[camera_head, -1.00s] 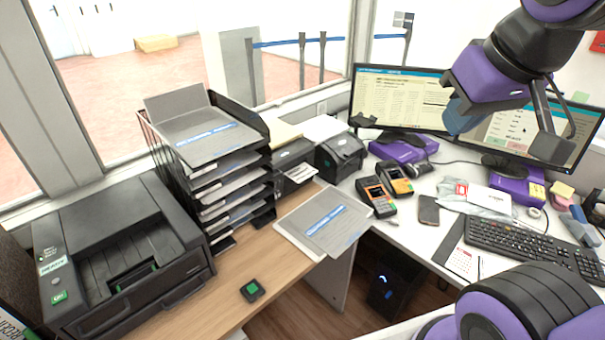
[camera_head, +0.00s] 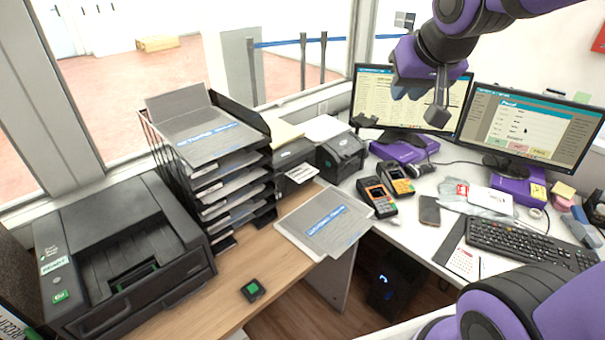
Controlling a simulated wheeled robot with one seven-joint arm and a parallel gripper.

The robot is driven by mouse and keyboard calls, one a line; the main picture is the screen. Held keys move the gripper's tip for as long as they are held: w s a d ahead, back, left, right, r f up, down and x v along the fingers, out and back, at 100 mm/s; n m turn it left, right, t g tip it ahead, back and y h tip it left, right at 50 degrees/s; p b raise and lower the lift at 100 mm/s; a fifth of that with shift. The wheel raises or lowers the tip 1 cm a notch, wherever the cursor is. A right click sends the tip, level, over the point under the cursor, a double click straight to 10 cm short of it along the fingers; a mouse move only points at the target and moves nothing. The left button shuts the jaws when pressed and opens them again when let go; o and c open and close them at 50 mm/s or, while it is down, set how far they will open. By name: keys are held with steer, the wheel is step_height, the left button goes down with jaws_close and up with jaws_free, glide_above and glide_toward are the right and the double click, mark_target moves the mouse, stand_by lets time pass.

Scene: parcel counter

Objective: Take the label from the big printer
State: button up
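A large black printer (camera_head: 75,236) stands at the left end of the wooden counter, with a green-edged slot in its front and no label clearly visible on it. A smaller dark printer (camera_head: 292,152) right of the paper trays has a white printed label (camera_head: 301,173) sticking out of its front. Another black printer (camera_head: 342,152) stands to its right, with no label visible at its front. My gripper (camera_head: 421,103) is open and empty, high in front of the left monitor, up and to the right of the printers and apart from them.
A stack of paper trays (camera_head: 225,185) stands between the large printer and the smaller ones. Grey sheets (camera_head: 300,238) lie on the counter's edge. Card terminals (camera_head: 377,197), a phone (camera_head: 429,210), two monitors (camera_head: 525,125) and a keyboard (camera_head: 530,243) fill the white desk.

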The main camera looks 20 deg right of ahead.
steer(key=w+a+f+m+t+y, duration=0.1)
steer(key=w+f, duration=0.4)
steer(key=w, duration=0.3)
steer(key=w+f+m+t+y, duration=0.15)
steer(key=w+f, duration=0.25)
steer(key=w, duration=0.4)
steer(key=w+a+f+m+t, duration=0.1)
steer(key=w+f+t, duration=0.1)
steer(key=w+f, duration=0.45)
steer(key=w+a+f+m+t+y, duration=0.1)
steer(key=w+a+f+m+y, duration=0.15)
steer(key=w+f, duration=0.5)
steer(key=m+t+y, duration=0.3)
steer(key=m+y, duration=0.1)
steer(key=m, duration=0.1)
glide_toward(302, 173)
steer(key=a+r, duration=0.3)
steer(key=r, duration=0.4)
steer(key=w+a+f, duration=0.2)
steer(key=w+f, duration=0.2)
steer(key=f, duration=0.3)
steer(key=shift+w, duration=0.2)
steer(key=shift+a+f, duration=0.1)
steer(key=shift+c, duration=0.2)
jaws_close()
